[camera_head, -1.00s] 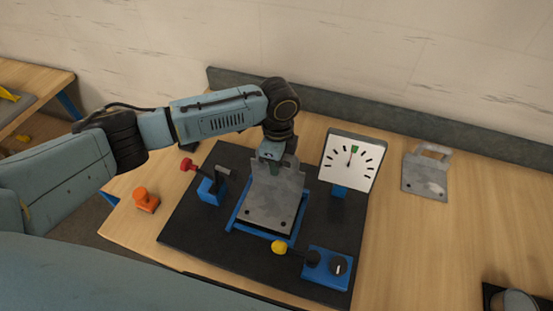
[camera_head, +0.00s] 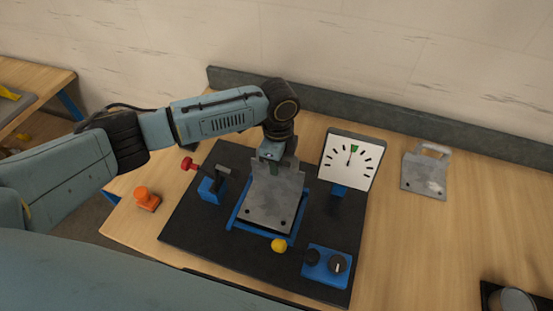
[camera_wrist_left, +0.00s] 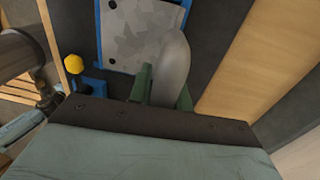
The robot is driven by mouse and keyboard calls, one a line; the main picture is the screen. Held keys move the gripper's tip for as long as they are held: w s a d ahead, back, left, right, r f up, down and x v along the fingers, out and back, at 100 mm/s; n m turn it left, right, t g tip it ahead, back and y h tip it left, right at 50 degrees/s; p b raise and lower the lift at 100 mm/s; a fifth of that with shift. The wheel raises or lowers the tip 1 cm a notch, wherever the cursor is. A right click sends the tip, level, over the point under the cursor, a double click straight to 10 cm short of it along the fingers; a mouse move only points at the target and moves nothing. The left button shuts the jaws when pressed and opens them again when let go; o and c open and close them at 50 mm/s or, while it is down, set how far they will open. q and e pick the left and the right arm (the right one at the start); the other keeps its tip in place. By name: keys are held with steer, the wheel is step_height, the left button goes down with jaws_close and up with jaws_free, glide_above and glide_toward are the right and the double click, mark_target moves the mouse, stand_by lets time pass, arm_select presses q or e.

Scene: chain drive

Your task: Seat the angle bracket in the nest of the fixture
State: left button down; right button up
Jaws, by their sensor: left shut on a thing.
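The angle bracket (camera_head: 272,203) is a grey mottled plate with two holes near its front edge and an upright part at the back. It lies over the blue-edged fixture (camera_head: 236,216) on a dark base plate. Whether it is fully down in the nest cannot be told. My left gripper (camera_head: 272,154) is shut on the bracket's back upright part. In the left wrist view the green fingers (camera_wrist_left: 164,88) are on either side of a rounded grey part, with the bracket plate (camera_wrist_left: 140,30) beyond. My right gripper is not in view.
A red-knobbed clamp (camera_head: 210,186) stands left of the fixture. A yellow ball knob (camera_head: 278,246) and a blue control box (camera_head: 326,265) are in front. A dial (camera_head: 350,160) stands to the right. Another handled grey plate (camera_head: 425,172) and an orange object (camera_head: 146,199) lie on the table.

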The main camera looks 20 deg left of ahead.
arm_select(q)
steer(key=shift+r+p, duration=0.15)
steer(key=shift+p, duration=0.6)
stand_by(1.2)
steer(key=shift+f+b, duration=0.6)
steer(key=shift+f, duration=0.5)
stand_by(0.4)
steer(key=c, duration=1.3)
jaws_free()
steer(key=shift+o, duration=0.5)
steer(key=shift+s+f, duration=0.15)
steer(key=shift+f, duration=0.05)
steer(key=r, duration=0.4)
steer(key=r+b, duration=0.1)
steer(key=r, duration=0.4)
steer(key=w+r, duration=0.1)
steer(key=r, duration=0.3)
steer(key=shift+r, duration=0.35)
